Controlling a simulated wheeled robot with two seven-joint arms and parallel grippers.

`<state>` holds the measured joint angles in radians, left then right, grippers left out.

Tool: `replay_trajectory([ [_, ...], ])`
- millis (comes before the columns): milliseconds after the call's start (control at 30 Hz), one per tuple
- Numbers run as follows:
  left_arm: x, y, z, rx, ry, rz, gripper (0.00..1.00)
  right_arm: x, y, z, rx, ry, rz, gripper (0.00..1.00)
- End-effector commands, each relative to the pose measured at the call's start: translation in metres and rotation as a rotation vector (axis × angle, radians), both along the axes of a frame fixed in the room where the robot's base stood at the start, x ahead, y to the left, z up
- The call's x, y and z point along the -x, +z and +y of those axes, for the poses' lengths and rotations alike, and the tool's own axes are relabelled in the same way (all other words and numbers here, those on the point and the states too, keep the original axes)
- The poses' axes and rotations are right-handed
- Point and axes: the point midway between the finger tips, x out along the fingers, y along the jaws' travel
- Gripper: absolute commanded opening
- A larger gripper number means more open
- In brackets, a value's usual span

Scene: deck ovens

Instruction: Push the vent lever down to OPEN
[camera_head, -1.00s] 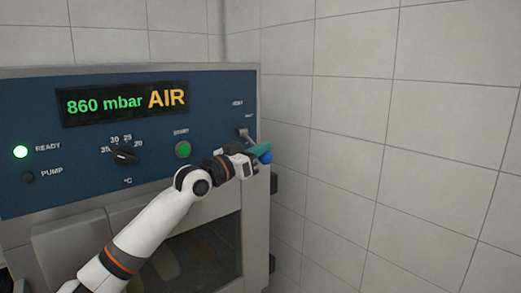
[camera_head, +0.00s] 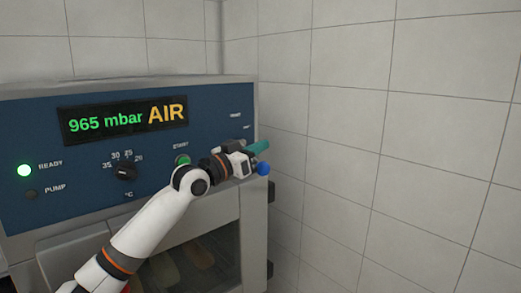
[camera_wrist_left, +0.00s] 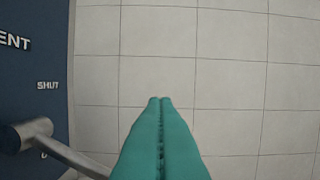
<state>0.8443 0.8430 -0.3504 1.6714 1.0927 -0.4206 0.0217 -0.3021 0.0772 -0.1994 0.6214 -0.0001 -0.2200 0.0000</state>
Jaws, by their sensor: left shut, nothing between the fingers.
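The vent lever shows in the head view as a blue knob (camera_head: 263,168) at the panel's right edge. Its metal arm is mostly hidden there behind my gripper. In the left wrist view the grey lever arm (camera_wrist_left: 75,157) runs from its pivot at lower left, down and right, behind the fingers. The knob is hidden in that view. My left gripper (camera_head: 259,147) is shut and empty, its teal fingers just above the knob in the picture. The fingertips (camera_wrist_left: 160,100) point at the tiled wall. Contact with the lever cannot be told. My right gripper is not in view.
The blue panel (camera_head: 75,181) carries a display (camera_head: 125,118) reading 965 mbar AIR, a lit READY lamp (camera_head: 24,170), a dial (camera_head: 124,171) and a green START button (camera_head: 182,160). A tiled wall (camera_head: 340,130) stands right of the oven.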

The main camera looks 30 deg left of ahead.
Motion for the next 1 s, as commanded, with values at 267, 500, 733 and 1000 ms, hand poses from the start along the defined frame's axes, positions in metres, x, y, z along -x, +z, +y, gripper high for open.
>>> replay_trajectory([
  [267, 0.047, -0.021, 0.023, -0.006, 0.003, 0.005, 0.0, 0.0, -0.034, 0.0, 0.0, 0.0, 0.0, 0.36],
  [500, 0.074, -0.023, 0.034, -0.004, 0.001, 0.003, 0.0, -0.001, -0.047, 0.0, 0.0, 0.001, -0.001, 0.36],
  [733, 0.079, -0.021, 0.036, -0.001, 0.0, 0.003, 0.0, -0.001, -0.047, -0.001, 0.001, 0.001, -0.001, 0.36],
  [1000, 0.079, -0.021, 0.036, -0.001, 0.0, 0.003, 0.0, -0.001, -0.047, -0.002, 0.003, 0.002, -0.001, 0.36],
])
